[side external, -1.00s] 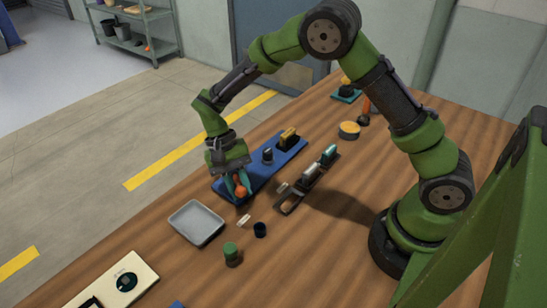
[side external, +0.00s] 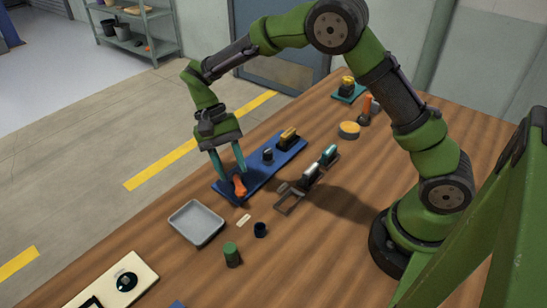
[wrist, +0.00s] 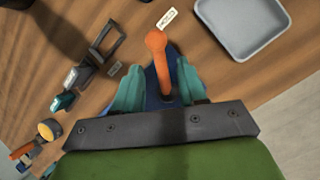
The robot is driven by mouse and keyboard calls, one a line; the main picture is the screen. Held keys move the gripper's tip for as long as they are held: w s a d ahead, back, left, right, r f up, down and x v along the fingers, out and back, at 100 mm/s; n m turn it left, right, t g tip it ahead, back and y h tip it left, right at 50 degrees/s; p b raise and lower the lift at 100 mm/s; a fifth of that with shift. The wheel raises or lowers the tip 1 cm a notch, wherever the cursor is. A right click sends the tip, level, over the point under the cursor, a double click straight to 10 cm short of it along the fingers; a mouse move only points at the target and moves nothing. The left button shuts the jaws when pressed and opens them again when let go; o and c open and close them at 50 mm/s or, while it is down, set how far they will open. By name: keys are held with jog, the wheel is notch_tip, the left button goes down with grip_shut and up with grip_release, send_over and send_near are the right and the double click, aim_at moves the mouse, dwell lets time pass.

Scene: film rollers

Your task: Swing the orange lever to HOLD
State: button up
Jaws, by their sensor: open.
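The orange lever (side external: 239,186) is mounted at the near end of a long blue base (side external: 262,178). In the wrist view the lever (wrist: 159,62) points up the picture, its round knob close to a small white tag (wrist: 167,18). My gripper (side external: 230,173) is open above the lever end of the base. In the wrist view its teal fingers (wrist: 158,88) stand on either side of the lever, apart from it.
A grey tray (side external: 197,222) stands near the lever. A green cylinder (side external: 232,255) and a dark cup (side external: 260,230) are in front. A dark rack (side external: 292,196) with upright pieces lies to the right. A yellow-topped round piece (side external: 349,130) is farther back.

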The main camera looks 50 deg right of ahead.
jog(key=v, duration=1)
jog(key=shift+r, duration=0.3)
jog(key=shift+w+d, duration=0.1)
jog(key=shift+w, duration=0.05)
